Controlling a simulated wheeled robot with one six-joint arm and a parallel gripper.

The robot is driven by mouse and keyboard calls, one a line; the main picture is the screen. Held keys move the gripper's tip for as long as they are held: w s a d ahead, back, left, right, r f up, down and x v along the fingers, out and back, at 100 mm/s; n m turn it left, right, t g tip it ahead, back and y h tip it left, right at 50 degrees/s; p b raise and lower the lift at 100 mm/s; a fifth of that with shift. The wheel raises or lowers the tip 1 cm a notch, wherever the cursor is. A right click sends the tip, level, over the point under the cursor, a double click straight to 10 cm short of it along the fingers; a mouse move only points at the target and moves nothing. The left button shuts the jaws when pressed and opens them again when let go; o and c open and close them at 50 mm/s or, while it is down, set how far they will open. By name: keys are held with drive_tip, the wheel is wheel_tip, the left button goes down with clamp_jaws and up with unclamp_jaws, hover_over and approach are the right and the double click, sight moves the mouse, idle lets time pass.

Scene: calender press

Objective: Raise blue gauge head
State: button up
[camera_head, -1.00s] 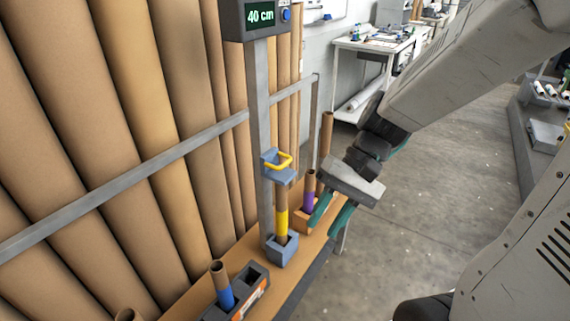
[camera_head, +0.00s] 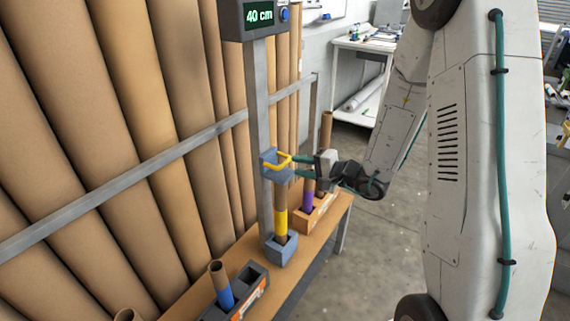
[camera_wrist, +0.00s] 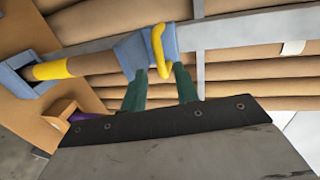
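The blue gauge head (camera_head: 270,168) sits on a grey upright post, with a yellow handle (camera_head: 285,162) sticking out toward my gripper. My gripper (camera_head: 295,166) is level with the handle, its green fingers pointing at the head. In the wrist view my gripper (camera_wrist: 159,70) has its two fingers apart. The lower end of the yellow handle (camera_wrist: 158,48) shows between the fingertips, beside the blue head (camera_wrist: 132,52). I cannot tell whether the fingers touch either. A cardboard tube with a yellow band (camera_head: 281,223) stands below the head in a blue-grey holder (camera_head: 280,254).
A purple-banded tube (camera_head: 308,196) stands in an orange box behind. A blue-banded tube (camera_head: 223,288) stands in a dark rack (camera_head: 252,297) in front. Large cardboard rolls (camera_head: 130,110) and a metal rail line the left.

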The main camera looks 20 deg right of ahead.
sight(285, 161)
drive_tip(key=x, duration=0.6)
clamp_jaws()
